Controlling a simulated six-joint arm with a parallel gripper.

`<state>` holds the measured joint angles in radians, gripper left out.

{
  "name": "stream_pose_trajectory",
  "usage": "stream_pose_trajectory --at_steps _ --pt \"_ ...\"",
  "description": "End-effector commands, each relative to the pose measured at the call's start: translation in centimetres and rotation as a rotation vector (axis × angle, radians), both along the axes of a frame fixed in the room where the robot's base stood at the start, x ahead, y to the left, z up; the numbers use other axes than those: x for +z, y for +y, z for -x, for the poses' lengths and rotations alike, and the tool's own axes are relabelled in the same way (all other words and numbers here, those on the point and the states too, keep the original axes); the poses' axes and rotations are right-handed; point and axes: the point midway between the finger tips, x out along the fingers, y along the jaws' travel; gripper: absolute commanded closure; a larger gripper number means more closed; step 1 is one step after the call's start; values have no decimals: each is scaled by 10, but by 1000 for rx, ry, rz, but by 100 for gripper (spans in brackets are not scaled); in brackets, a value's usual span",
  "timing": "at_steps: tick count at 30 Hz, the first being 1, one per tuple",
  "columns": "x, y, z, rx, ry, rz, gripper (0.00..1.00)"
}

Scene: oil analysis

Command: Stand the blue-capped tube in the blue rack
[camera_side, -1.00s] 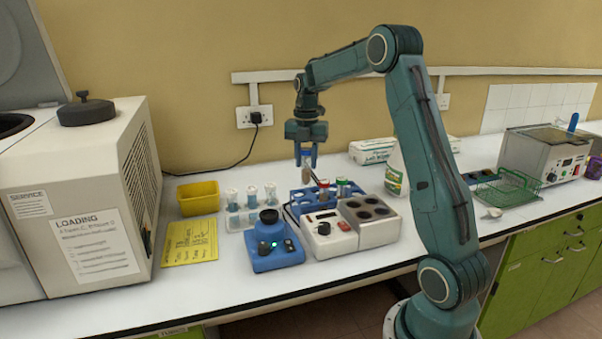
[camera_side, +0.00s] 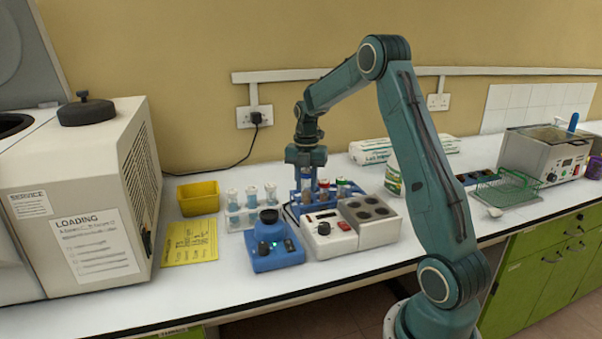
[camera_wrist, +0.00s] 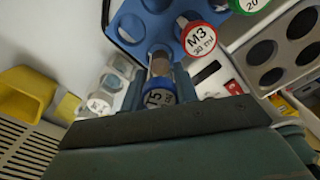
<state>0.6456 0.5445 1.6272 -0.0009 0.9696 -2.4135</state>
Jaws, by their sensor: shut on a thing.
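My gripper (camera_side: 306,186) is low over the left part of the blue rack (camera_side: 297,199), pointing straight down. In the wrist view my gripper (camera_wrist: 158,88) is shut on the blue-capped tube (camera_wrist: 160,97), whose cap shows a "15"-like label. The tube's lower part (camera_wrist: 160,64) points at the near edge of the blue rack (camera_wrist: 128,42), at or in a front hole; how deep it sits is hidden. In the side view my gripper covers most of the tube.
A red-capped tube (camera_wrist: 199,38) marked M3 and a green-capped tube (camera_side: 342,183) stand in the rack's right part. A white device (camera_side: 328,235) is close in front. Clear bottles (camera_side: 251,197) stand to the left, by a blue device (camera_side: 273,245) and yellow bin (camera_side: 198,198).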

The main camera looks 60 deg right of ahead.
Motion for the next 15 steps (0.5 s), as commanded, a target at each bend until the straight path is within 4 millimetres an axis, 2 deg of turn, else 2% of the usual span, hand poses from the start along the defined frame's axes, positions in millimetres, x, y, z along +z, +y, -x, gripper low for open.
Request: stream_pose_trajectory --at_steps 6,15 --pt "-16 0 0 0 1 -1 98" --pt "-29 0 0 0 0 0 98"
